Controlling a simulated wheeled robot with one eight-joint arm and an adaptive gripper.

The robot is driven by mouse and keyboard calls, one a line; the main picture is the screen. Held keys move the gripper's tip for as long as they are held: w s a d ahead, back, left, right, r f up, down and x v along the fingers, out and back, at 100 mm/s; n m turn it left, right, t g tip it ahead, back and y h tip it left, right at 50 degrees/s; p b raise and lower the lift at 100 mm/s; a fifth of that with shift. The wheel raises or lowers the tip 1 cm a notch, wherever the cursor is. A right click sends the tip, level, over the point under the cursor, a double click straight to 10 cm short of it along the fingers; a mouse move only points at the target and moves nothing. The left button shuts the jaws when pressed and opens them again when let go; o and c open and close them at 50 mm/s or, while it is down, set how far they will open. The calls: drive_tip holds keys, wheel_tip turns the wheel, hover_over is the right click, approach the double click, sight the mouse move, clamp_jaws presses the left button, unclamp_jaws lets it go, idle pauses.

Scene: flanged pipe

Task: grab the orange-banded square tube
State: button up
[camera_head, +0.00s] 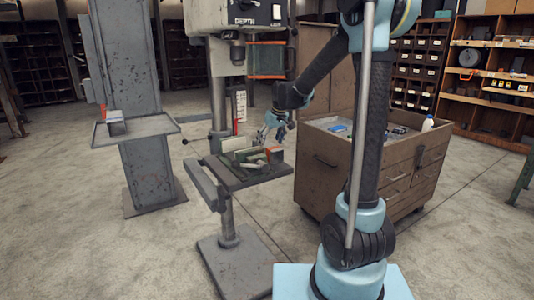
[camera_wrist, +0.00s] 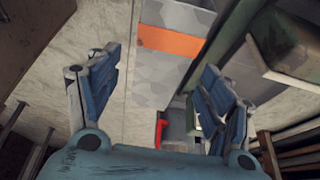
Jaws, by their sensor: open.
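In the wrist view, a grey, mottled square tube (camera_wrist: 160,72) with a bright orange band (camera_wrist: 170,42) shows between and beyond my fingers. My gripper (camera_wrist: 163,65) is open, with one blue finger to the left of the tube and one to its right. I cannot tell how far the fingertips are from it. In the head view, my gripper (camera_head: 277,130) is just above the drill press table (camera_head: 235,181), over a cluster of parts. A small orange patch (camera_head: 275,154) shows there at the right; most of the tube is hidden or too small to make out.
Green and grey parts (camera_head: 248,156) lie close together on the table. The drill press head (camera_head: 238,20) hangs above. A brown drawer cabinet (camera_head: 330,172) stands right of the table. A grey machine with a small side table (camera_head: 150,127) stands at the left. The floor between is clear.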

sight(268, 145)
drive_tip(key=shift+w+a+f, duration=0.15)
drive_tip(key=shift+w+a, duration=0.1)
drive_tip(key=shift+w, duration=0.15)
drive_tip(key=shift+x, duration=2.35)
drive_tip(key=c, duration=1.6)
